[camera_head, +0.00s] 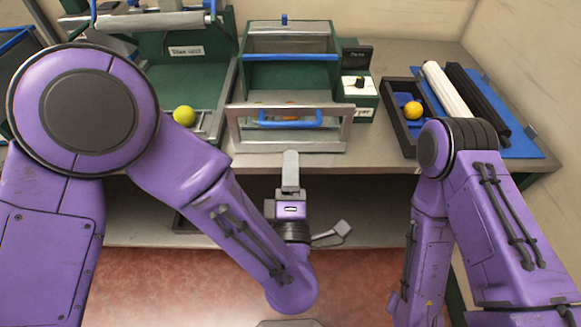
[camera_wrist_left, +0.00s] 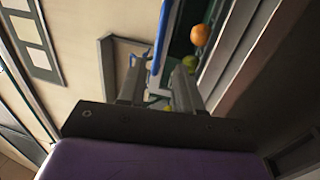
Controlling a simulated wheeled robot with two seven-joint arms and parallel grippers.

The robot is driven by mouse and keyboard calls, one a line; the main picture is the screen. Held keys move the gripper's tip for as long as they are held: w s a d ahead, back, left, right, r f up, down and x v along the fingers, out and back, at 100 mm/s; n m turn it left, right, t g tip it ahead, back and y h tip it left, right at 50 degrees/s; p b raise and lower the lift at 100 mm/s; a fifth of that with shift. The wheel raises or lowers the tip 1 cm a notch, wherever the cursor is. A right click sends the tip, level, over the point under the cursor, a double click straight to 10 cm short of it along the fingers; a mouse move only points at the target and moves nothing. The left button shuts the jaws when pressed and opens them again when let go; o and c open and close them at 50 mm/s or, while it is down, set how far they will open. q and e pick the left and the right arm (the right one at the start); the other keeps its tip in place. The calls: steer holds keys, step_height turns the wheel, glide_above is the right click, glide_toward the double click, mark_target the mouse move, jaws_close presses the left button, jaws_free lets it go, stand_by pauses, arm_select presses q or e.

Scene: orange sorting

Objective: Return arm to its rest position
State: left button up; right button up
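My left arm reaches in from the left in the camera_head view. Its gripper (camera_head: 291,158) is just in front of the metal-framed front (camera_head: 340,135) of the middle green machine, below the blue handle (camera_head: 290,124). In the left wrist view the two fingers (camera_wrist_left: 158,88) stand apart, with a gap between them and nothing clearly held. The blue handle (camera_wrist_left: 163,38) shows beyond them. An orange fruit (camera_wrist_left: 200,34) and a yellow-green one (camera_wrist_left: 190,62) show past the fingers. My right arm is folded at the right; its gripper is out of view.
A yellow-green fruit (camera_head: 184,116) lies by the left green machine (camera_head: 185,80). An orange-yellow fruit (camera_head: 413,110) sits in a dark tray (camera_head: 396,128) at the right. Black and white rolls (camera_head: 446,90) lie on a blue mat (camera_head: 522,148). The floor (camera_head: 180,285) in front of the bench shows clear.

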arm_select(q)
steer(key=shift+d, duration=0.1)
steer(key=a+f+m+g+h, duration=0.1)
steer(key=a+f+m+g, duration=0.4)
steer(key=f, duration=0.5)
steer(key=a+f+m+g+h, duration=0.1)
steer(key=a+f+m+g, duration=0.25)
steer(key=f+m, duration=0.45)
steer(key=s+a+f+n+g+y, duration=0.1)
steer(key=s+a+f+g+y, duration=0.2)
steer(key=s+a+f, duration=0.5)
steer(key=s+a+f+n+g+y, duration=0.1)
steer(key=s+a+f+g+y, duration=0.2)
steer(key=s+a+f+g, duration=0.2)
steer(key=s+a+f, duration=0.3)
steer(key=s+a, duration=0.3)
steer(key=a, duration=0.4)
steer(key=shift+s+a, duration=0.25)
steer(key=shift+w+f, duration=0.1)
